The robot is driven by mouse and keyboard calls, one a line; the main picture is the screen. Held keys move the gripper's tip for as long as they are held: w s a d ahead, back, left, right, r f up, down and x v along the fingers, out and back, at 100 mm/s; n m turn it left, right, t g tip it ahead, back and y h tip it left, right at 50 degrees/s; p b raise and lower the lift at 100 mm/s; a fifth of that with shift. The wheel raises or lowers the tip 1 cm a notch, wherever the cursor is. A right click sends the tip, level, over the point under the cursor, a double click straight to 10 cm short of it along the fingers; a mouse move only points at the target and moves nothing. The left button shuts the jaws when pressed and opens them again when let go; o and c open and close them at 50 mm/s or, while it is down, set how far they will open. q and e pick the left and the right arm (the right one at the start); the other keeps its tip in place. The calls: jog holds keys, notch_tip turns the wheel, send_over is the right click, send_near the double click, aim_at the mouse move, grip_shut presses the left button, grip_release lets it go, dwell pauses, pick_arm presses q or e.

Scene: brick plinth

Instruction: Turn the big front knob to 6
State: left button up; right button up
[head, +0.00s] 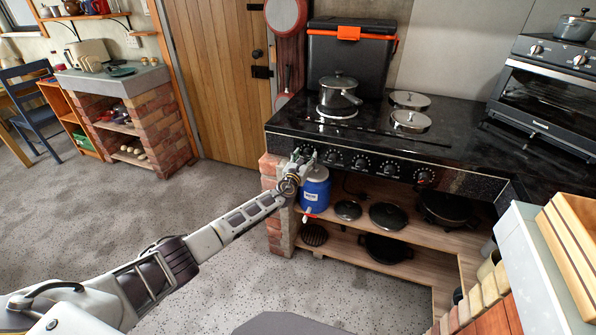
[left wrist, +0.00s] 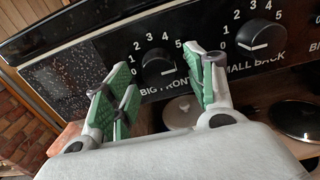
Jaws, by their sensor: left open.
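The big front knob (left wrist: 157,66) is black and round with a white mark on its lower part, on the stove's black front panel. Numbers 0 to 5 show around it, with the label BIG FRONT below; I cannot see a 6. My left gripper (left wrist: 164,74) is open, its green-padded fingers on either side of the knob in the left wrist view. I cannot tell whether they touch it. In the head view the left gripper (head: 304,156) is at the left end of the knob row and hides this knob. My right gripper is not in view.
The small back knob (left wrist: 261,38) is just right of the fingers. A pot (head: 339,94) stands on the stove (head: 440,146). Below, a blue container (head: 315,190) stands close under the left gripper, beside pans on a wooden shelf (head: 330,213). Open floor lies to the left.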

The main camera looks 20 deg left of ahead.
pick_arm(q)
jog(key=s, duration=1.1)
jog(key=shift+s+a, duration=0.15)
jog(key=shift+s, duration=0.2)
dwell(0.3)
dwell(0.6)
